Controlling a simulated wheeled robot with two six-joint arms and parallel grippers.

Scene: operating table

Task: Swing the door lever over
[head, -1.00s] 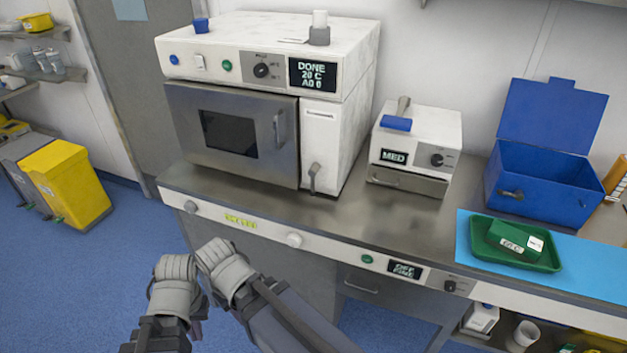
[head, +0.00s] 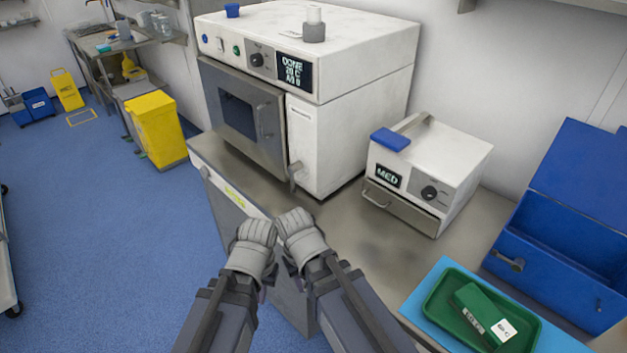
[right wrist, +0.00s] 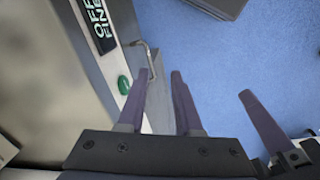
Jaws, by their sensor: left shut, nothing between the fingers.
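The door lever (head: 295,172) is a small grey lever low on the white panel of the steriliser (head: 350,75). It points down. The steriliser's door (head: 240,115) looks shut, with an upright handle (head: 263,121) on it. My left gripper (head: 257,232) is shut and empty, in front of the counter below the lever. My right gripper (head: 292,218) is beside it, nearer the lever but apart from it. In the right wrist view its fingers (right wrist: 157,98) stand apart with nothing between them. Another dark finger (right wrist: 262,122) shows to their right.
The steel counter (head: 345,222) has bare room before the steriliser. A MED unit (head: 440,165), a blue box (head: 550,255) and a green tray (head: 437,302) stand to the right. A green button (right wrist: 124,85) and a bar handle (right wrist: 150,58) are close to my right fingers. Open floor lies left.

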